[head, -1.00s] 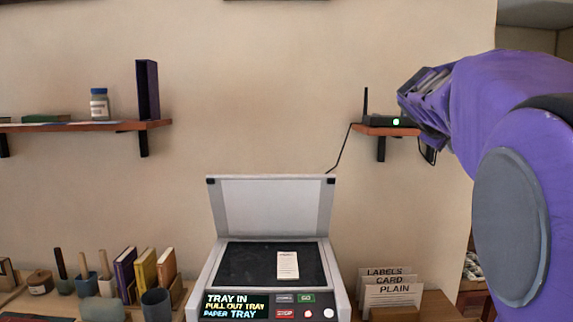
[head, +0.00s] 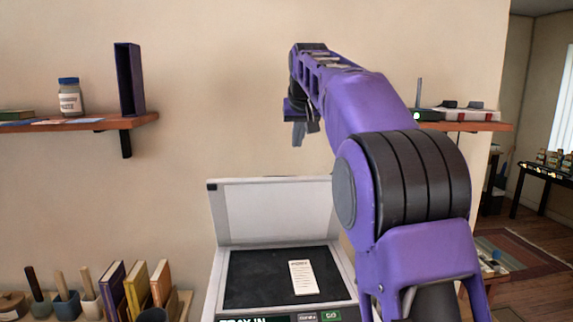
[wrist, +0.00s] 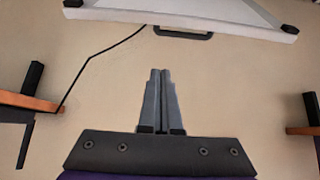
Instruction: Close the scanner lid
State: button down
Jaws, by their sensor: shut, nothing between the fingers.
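The scanner stands on the table with its lid (head: 275,211) raised, leaning up against the wall side. On its dark glass bed (head: 262,280) lies a white paper slip (head: 303,278) with print on it. My gripper (head: 298,140) is above the lid's top edge, apart from it, pointing down. In the wrist view my gripper (wrist: 160,73) has its two fingers together with nothing between them. The lid's edge (wrist: 205,16) shows at the top of the wrist view, with a dark handle (wrist: 183,33) beyond the fingertips. My arm hides the scanner's right side in the head view.
A shelf (head: 85,124) at left holds a jar (head: 69,97) and an upright dark folder (head: 129,79). A shelf (head: 475,126) at right bears a router. Books (head: 137,288) and tools stand left of the scanner. The wall area above the lid is otherwise clear.

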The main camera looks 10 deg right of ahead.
aim_at(296, 177)
jog(key=x, duration=0.9)
jog(key=shift+w+f, duration=0.1)
jog(key=shift+f, duration=0.1)
jog(key=shift+f+b, duration=0.3)
jog(key=shift+f, duration=0.05)
jog(key=shift+s+f+b, duration=0.25)
jog(key=shift+s+b, duration=0.2)
jog(key=shift+s, duration=0.4)
jog(key=shift+s+f+b, duration=0.25)
jog(key=shift+s+b, duration=0.15)
jog(key=shift+s, duration=0.45)
jog(key=shift+f, duration=0.1)
